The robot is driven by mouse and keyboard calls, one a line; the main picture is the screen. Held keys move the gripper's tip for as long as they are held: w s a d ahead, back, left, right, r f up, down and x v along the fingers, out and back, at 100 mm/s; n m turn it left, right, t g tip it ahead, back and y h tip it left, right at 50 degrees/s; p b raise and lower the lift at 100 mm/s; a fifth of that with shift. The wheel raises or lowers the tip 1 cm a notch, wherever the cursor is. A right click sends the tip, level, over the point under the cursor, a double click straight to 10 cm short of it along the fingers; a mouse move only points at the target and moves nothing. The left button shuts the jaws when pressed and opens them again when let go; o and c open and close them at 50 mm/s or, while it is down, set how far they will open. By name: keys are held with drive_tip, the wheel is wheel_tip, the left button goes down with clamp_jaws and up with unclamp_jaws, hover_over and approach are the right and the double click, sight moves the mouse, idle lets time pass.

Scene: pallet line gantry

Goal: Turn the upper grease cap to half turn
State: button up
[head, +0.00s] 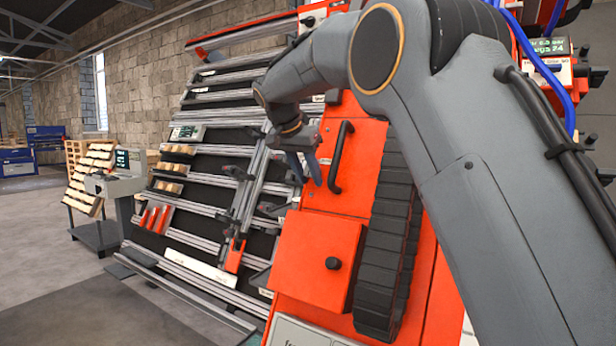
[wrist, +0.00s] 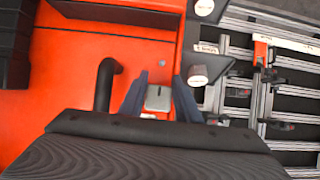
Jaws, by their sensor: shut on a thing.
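My gripper (wrist: 159,94) has its two blue-grey fingers on either side of a small light-grey, squarish piece, apparently the upper grease cap (wrist: 158,98). It is shut on this piece, close to the orange machine panel (wrist: 65,80). In the head view my gripper (head: 312,172) is at the panel's left edge, left of the black handle (head: 341,157). The cap cannot be made out there. How far the cap is turned cannot be read.
The black handle (wrist: 105,85) stands close beside the left finger. An orange box with a black knob (head: 333,263) juts out below my gripper. A slatted rack with rails (head: 205,210) fills the left side. Open floor (head: 50,250) lies farther left.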

drive_tip(key=o, duration=1)
drive_tip(key=shift+o, duration=0.2)
drive_tip(key=v, duration=0.7)
drive_tip(key=shift+a+r, duration=0.15)
drive_tip(key=shift+r, duration=0.2)
drive_tip(key=shift+s, duration=0.2)
